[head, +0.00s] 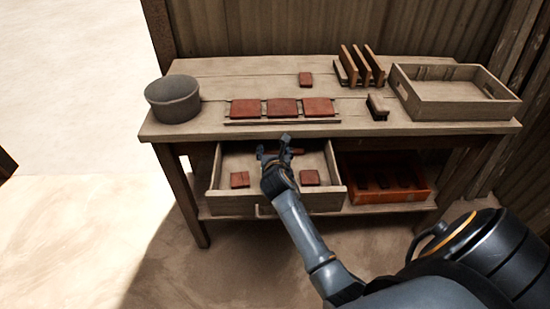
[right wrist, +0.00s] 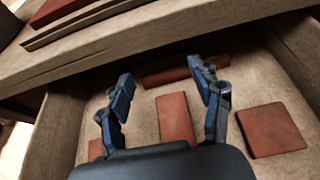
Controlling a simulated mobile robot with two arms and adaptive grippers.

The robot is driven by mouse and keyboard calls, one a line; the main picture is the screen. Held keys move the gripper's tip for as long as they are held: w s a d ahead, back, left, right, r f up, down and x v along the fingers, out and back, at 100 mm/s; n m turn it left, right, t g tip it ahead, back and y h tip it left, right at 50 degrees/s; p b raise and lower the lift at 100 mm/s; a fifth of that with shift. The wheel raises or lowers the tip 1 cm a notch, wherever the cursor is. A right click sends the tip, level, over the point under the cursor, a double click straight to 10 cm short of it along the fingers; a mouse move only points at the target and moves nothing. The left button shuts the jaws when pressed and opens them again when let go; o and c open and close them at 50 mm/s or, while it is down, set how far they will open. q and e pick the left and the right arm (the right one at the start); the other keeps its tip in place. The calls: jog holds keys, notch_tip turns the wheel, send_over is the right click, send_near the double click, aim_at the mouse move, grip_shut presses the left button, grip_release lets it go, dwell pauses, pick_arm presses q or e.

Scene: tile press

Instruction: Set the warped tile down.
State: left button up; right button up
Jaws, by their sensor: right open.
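My right gripper (head: 273,149) is open over the pulled-out drawer (head: 234,203). In the right wrist view its two fingers (right wrist: 160,75) stand apart with a red-brown tile (right wrist: 175,120) lying on the drawer floor between and below them. My gripper hides that tile in the head view. Another tile (head: 310,177) lies at the drawer's right, one (head: 240,179) at its left, and a dark red piece (right wrist: 180,74) lies along the back. I cannot tell which tile is warped. My left gripper is not in view.
Three tiles (head: 283,107) lie on a slatted rack on the bench (head: 215,68); one small tile (head: 305,79) lies behind. An orange crate (head: 384,197) sits below.

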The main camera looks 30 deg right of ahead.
jog(key=p+v, duration=0.1)
jog(key=v, duration=1.1)
jog(key=shift+r, duration=0.15)
dwell(0.6)
